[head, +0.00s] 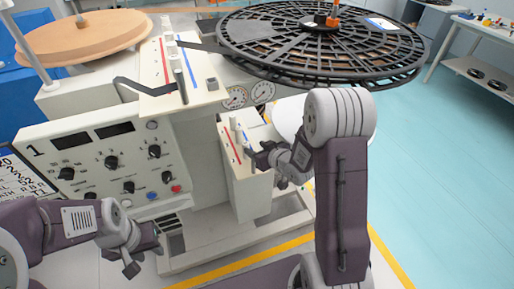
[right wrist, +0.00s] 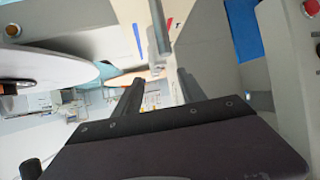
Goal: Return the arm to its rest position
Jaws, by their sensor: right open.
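The rewind station (head: 95,165) has an upper white plate (head: 165,70) with a red line, a blue line and upright pins. A black bent arm (head: 140,86) reaches left from this plate. A lower white block (head: 238,165) also carries red and blue lines and a small post (head: 236,124). My right gripper (head: 256,158) is at the lower block's right side, open. In the right wrist view its two fingers (right wrist: 160,78) are apart, with a grey post (right wrist: 159,30) just beyond them; contact cannot be told. My left gripper (head: 147,256) is open and empty, low in front of the station.
A large black reel (head: 320,40) overhangs at the upper right, above my right arm. An orange-tan disc (head: 85,35) is at the upper left. Knobs and buttons cover the front panel (head: 110,160). Turquoise floor (head: 440,160) is clear at the right, beyond a yellow line.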

